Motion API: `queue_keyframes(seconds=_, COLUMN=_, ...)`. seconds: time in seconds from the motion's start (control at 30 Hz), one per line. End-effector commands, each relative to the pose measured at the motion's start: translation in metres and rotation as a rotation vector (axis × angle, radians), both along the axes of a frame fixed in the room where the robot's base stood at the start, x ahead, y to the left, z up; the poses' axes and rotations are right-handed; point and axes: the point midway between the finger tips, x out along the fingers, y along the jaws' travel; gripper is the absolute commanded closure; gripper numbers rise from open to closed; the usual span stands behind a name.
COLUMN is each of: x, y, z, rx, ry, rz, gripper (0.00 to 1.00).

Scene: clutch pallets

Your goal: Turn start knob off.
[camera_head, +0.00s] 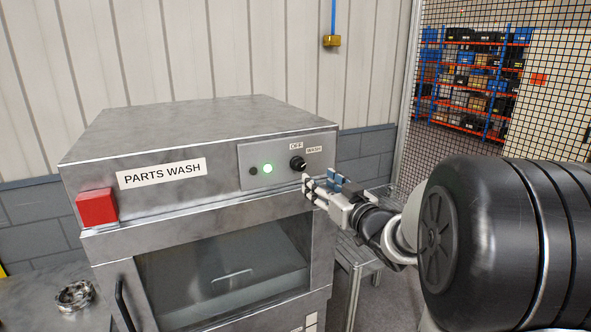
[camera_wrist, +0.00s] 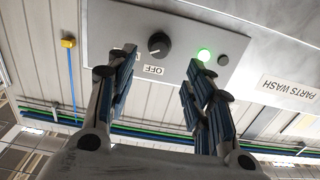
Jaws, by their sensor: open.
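The start knob (camera_head: 297,163) is a round black knob on the grey control panel of the parts washer, with an OFF label above it and a WASH label at its upper right. I cannot tell for sure which label its pointer faces. A green light (camera_head: 267,168) glows left of the knob. My gripper (camera_head: 311,186) is open and empty, just below and in front of the knob. In the wrist view, which is upside down, the knob (camera_wrist: 158,45) shows beyond the gap between my fingers (camera_wrist: 160,62), with the OFF label under it. No contact shows.
The steel parts washer (camera_head: 170,220) has a red block (camera_head: 97,207) at its left corner and a windowed door with a black handle (camera_head: 124,303). A metal part (camera_head: 75,296) lies on the bench at left. A mesh fence (camera_head: 480,90) stands at right.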

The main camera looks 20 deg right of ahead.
Motion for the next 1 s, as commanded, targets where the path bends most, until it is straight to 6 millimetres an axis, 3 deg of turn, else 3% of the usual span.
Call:
queue_keyframes(seconds=0.2, x=0.050, y=0.003, z=0.000, rx=0.000, ry=-0.001, rz=0.002, gripper=0.52)
queue_keyframes(seconds=0.43, x=0.088, y=0.003, z=0.000, rx=0.000, ry=-0.001, rz=0.000, gripper=0.52)
queue_keyframes(seconds=0.63, x=0.102, y=0.004, z=0.001, rx=0.000, ry=-0.001, rz=-0.001, gripper=0.52)
queue_keyframes(seconds=0.9, x=0.104, y=0.003, z=0.001, rx=0.000, ry=-0.001, rz=-0.002, gripper=0.52)
queue_keyframes(seconds=1.0, x=0.104, y=0.003, z=0.001, rx=0.000, ry=-0.001, rz=-0.002, gripper=0.58)
